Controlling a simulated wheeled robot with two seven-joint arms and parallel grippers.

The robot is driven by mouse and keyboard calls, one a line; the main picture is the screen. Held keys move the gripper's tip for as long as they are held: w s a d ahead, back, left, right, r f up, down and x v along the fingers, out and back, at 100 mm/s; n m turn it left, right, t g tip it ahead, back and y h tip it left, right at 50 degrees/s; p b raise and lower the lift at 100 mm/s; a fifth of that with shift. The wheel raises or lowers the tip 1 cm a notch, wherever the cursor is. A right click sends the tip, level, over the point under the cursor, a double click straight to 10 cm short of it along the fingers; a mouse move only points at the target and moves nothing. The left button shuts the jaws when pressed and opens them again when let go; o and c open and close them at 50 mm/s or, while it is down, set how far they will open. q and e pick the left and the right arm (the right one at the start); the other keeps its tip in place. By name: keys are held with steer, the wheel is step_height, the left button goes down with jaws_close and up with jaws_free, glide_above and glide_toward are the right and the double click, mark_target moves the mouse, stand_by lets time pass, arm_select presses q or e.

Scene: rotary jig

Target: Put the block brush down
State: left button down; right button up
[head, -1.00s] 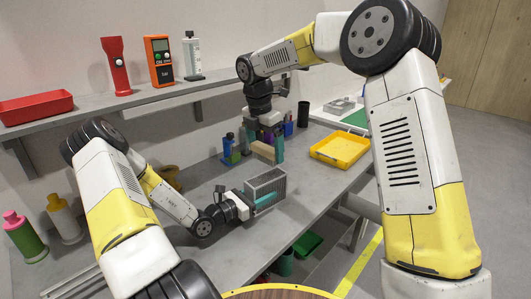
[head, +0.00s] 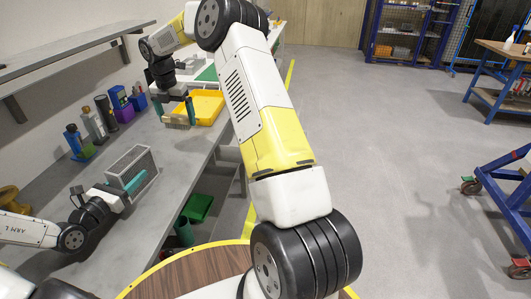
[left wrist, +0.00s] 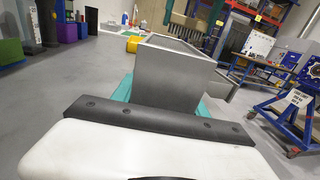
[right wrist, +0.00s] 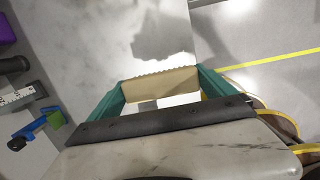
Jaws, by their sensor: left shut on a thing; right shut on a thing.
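The block brush is a tan block (head: 176,122) with a ragged edge, and it also shows in the right wrist view (right wrist: 160,84). My right gripper (head: 178,108) is shut on it, one teal finger at each end. It is over the grey bench, just left of the yellow tray (head: 209,112); I cannot tell whether it touches the bench. In the left wrist view the box (left wrist: 172,75) sits between the teal fingers.
Holders with bottles, including a blue and green one (head: 78,143) and a purple box (head: 122,107), stand along the back of the grey bench (head: 178,160). A shelf (head: 70,55) runs above. A green bin (head: 197,207) is below. Bare bench lies between my grippers.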

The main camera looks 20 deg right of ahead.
steer(key=w+d+f, duration=0.1)
steer(key=d+f, duration=0.4)
steer(key=d, duration=0.7)
steer(key=w+d+f, duration=0.2)
steer(key=d+f, duration=0.3)
steer(key=d, duration=0.7)
steer(key=w+d+f, duration=0.1)
steer(key=d+f, duration=0.4)
steer(key=d, duration=0.7)
step_height(320, 180, down, 10)
steer(key=shift+w+r, duration=0.1)
steer(key=shift+r, duration=0.05)
